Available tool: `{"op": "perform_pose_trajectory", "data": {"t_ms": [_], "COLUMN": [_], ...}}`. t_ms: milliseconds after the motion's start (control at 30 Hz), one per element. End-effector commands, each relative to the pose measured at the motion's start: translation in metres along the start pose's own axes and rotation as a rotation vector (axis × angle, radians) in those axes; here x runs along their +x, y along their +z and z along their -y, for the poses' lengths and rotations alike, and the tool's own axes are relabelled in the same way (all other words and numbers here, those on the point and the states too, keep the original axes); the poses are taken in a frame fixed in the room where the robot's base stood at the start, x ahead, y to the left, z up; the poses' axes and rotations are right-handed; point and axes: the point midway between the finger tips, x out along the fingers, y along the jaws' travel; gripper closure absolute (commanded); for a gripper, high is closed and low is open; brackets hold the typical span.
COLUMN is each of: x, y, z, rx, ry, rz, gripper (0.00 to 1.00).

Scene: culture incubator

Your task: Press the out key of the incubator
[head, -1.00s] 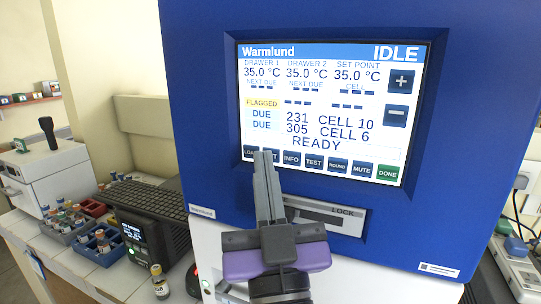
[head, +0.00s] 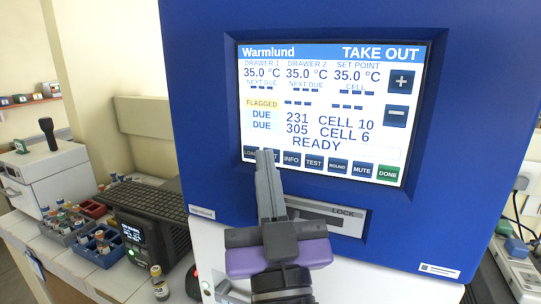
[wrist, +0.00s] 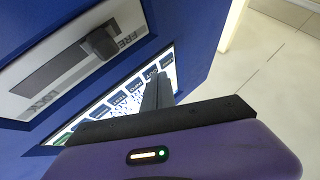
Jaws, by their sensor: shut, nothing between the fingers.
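The blue incubator (head: 190,120) faces me with its lit screen (head: 330,110). The screen's header reads "TAKE OUT". A row of keys runs along the screen's bottom: load, the out key (head: 273,156), info, test, round, mute and a green done key. My gripper (head: 267,153) is shut and empty, its fingertips at the out key and covering part of it. Whether the tips touch the screen cannot be told. In the wrist view the shut fingers (wrist: 158,85) reach to the key row, near the out key (wrist: 151,75).
Below the screen is a lock slider (head: 325,213), whose knob (wrist: 103,43) shows in the wrist view. Plus and minus keys sit at the screen's right. On the left bench stand racks of vials, a single vial (head: 159,282) and a black device (head: 140,225).

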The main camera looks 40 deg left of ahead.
Motion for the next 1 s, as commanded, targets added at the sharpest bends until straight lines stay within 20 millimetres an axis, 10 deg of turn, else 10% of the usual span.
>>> {"op": "perform_pose_trajectory", "data": {"t_ms": [1000], "x": [-0.02], "y": [-0.012], "z": [0.014], "rx": [0.0], "ry": [0.0], "rz": [0.001], "gripper": [1.0]}}
